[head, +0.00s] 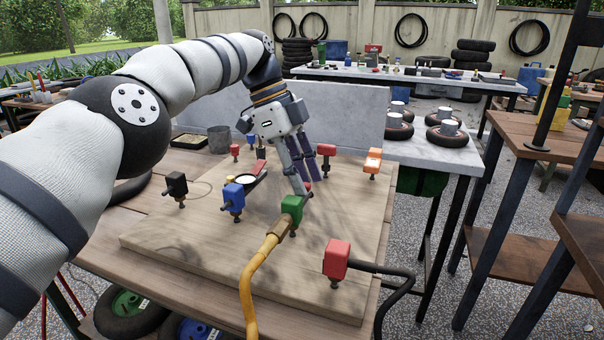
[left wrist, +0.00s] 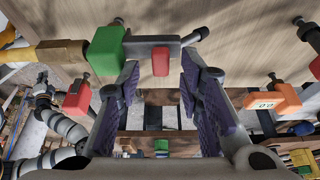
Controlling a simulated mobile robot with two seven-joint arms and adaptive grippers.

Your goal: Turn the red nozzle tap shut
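The red nozzle tap (left wrist: 160,62) is a small red lever on a grey nozzle body. The nozzle joins a green block (left wrist: 108,50) with a yellow hose. In the head view the green block (head: 291,208) sits on the wooden board, and the tap is mostly hidden behind my left gripper's finger. My left gripper (head: 304,186) points down at the nozzle. In the left wrist view its fingers are apart, with the red tap between the tips and a gap on both sides. A segmented arm, apparently my right one, shows small in the left wrist view; its gripper (left wrist: 42,82) is too small to read.
Blocks stand around on the board (head: 190,250): blue (head: 233,197), black (head: 176,184), orange (head: 373,160) and red with a black hose (head: 336,259). A red block (head: 326,150) stands just behind my left gripper. The yellow hose (head: 252,280) runs off the front edge.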

